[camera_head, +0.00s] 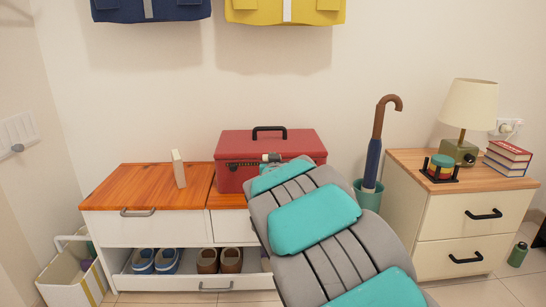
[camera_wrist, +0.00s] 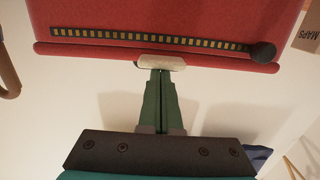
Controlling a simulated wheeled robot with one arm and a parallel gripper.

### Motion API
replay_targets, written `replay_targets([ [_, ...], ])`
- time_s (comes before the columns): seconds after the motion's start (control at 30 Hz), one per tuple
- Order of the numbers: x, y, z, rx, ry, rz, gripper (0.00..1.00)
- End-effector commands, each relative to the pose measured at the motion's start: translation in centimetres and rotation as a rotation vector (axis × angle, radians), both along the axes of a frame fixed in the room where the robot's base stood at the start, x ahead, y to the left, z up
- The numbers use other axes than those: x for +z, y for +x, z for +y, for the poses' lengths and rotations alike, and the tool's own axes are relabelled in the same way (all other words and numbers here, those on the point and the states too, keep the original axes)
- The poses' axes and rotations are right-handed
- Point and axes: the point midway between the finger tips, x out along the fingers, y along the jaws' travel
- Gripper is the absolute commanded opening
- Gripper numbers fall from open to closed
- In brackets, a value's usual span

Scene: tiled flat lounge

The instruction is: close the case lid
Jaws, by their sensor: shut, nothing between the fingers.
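The red case (camera_head: 300,151) stands on the wooden top of a low cabinet, with a black handle (camera_head: 270,129) at the top. Its lid looks down or nearly down; I cannot tell whether a gap is left. In the wrist view, the red case (camera_wrist: 200,18) shows a black strip with yellow marks and a dark round knob (camera_wrist: 262,52), beside a red rim (camera_wrist: 90,53) with a pale tab (camera_wrist: 160,63). My gripper (camera_wrist: 161,74) is shut and empty, its green fingertips at this tab; contact is unclear. My arm hides the case's lower right front in the head view.
A pale upright box (camera_head: 178,168) stands left of the case on the cabinet (camera_head: 130,187). An open lower drawer holds shoes (camera_head: 206,260). To the right are an umbrella (camera_head: 376,150) in a teal stand and a nightstand (camera_head: 465,215) with a lamp and books. Bags hang above.

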Motion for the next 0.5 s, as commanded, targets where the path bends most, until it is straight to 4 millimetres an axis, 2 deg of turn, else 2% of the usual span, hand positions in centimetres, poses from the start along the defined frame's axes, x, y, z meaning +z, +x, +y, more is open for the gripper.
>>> replay_targets([
  [0.03, -3.8, -0.2, -0.4, -0.006, -0.012, 0.073, 0.00],
  [0.17, -2.4, -0.2, -0.5, -0.006, -0.010, 0.065, 0.00],
  [0.43, 3.0, -0.4, -0.8, -0.003, -0.003, 0.021, 0.00],
  [0.5, 2.7, -1.0, -0.7, -0.002, -0.003, 0.019, 0.00],
])
